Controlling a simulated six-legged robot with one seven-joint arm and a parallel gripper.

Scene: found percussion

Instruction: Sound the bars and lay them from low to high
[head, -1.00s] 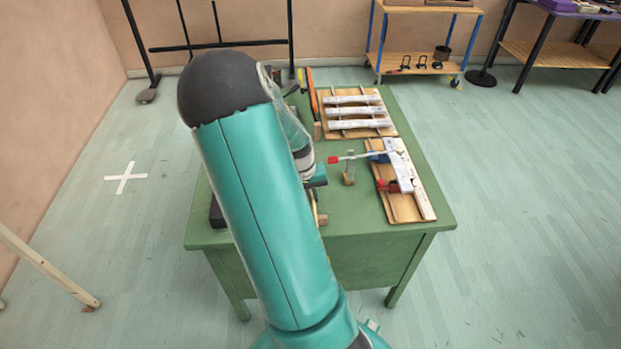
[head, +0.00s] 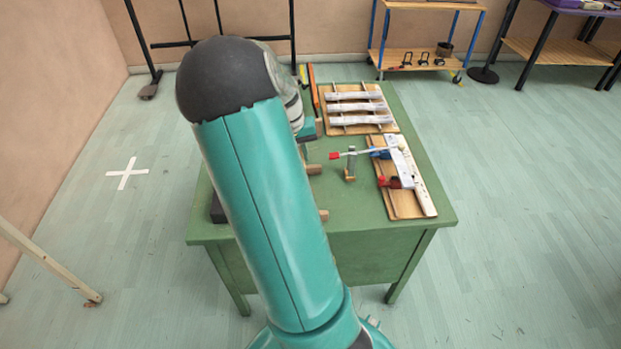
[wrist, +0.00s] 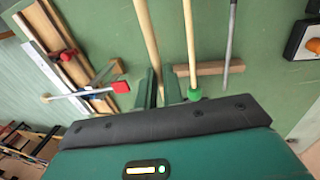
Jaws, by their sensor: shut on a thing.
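Three pale metal bars (head: 355,107) lie side by side across rails on a wooden board at the back of the green table. Another pale bar (head: 410,168) lies on the right board, beside red and blue clamp-like parts. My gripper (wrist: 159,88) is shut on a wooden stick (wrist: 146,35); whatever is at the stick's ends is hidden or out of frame. In the head view my arm hides most of the gripper. A red-headed beater (head: 334,156) rests across a small stand (head: 349,165), its pale handle reaching the right board.
In the wrist view a green-tipped stick (wrist: 188,42) and a grey rod (wrist: 231,38) lie over a wooden rest (wrist: 208,69), close beside the gripper. An orange-and-black device (wrist: 304,40) is at the upper right. Green table top (head: 375,200) is clear in front of the stand.

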